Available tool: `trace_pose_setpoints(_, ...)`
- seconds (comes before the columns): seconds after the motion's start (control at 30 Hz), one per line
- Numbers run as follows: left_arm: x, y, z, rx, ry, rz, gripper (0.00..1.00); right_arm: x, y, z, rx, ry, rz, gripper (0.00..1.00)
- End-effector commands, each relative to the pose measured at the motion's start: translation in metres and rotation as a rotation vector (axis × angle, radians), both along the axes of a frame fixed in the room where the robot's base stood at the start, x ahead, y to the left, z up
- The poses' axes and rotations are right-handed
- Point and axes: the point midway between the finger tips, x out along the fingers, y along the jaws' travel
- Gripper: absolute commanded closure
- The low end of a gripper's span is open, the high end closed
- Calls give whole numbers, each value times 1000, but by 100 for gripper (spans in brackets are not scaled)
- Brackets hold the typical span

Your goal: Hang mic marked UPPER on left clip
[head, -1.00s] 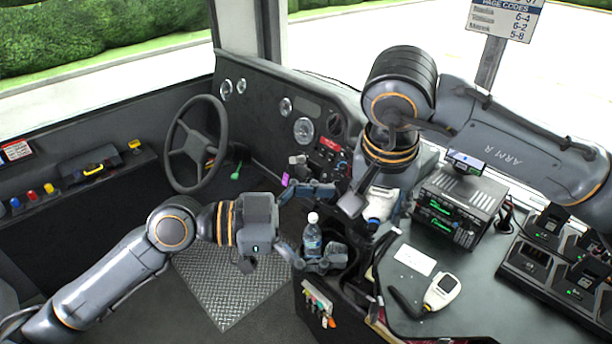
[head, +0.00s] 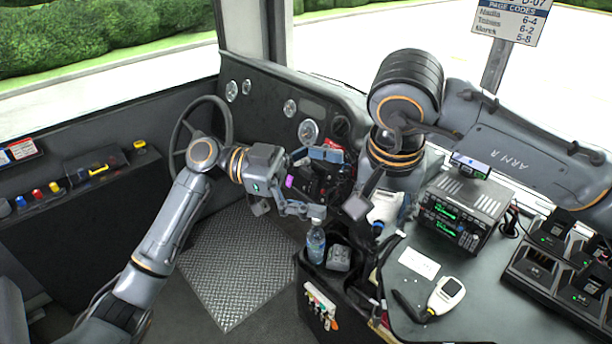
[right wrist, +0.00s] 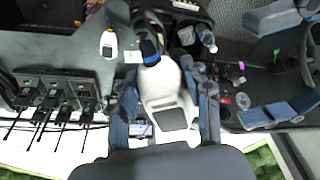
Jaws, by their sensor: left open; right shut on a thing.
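A white handheld mic (head: 446,296) with a black cord lies on the desk; it also shows in the right wrist view (right wrist: 109,43). I cannot read any UPPER mark. My right gripper (right wrist: 166,103) is shut on a white object (right wrist: 158,78) with a dark grey panel and a blue-black end; in the head view this object (head: 385,207) is partly hidden by the gripper. I cannot tell whether it is a mic. My left gripper (head: 323,182) is open and empty in front of the dashboard controls. I cannot make out the left clip; the gripper covers part of that area.
A water bottle (head: 316,244) stands in the black console beside a grey item (head: 339,257). A radio unit (head: 464,210) and charger docks (head: 545,262) occupy the desk's right side. A white card (head: 419,262) lies near the mic. The steering wheel (head: 202,140) is at left.

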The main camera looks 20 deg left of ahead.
Motion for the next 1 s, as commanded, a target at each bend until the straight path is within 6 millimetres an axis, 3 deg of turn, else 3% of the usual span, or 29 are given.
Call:
trace_pose_setpoints(0.2,-2,-42,1,-1,-2,-2,0,0,0,0,0,-1,0,76)
trace_pose_setpoints(0.4,-2,-65,1,1,0,0,0,0,0,0,0,-1,0,76)
trace_pose_setpoints(0.8,-2,-73,0,1,0,1,0,0,0,0,0,-1,0,76)
trace_pose_setpoints(0.93,-2,-72,0,1,0,1,24,0,0,0,1,-1,0,76)
trace_pose_setpoints(1.0,-2,-73,0,1,0,0,28,0,0,0,1,-1,0,76)
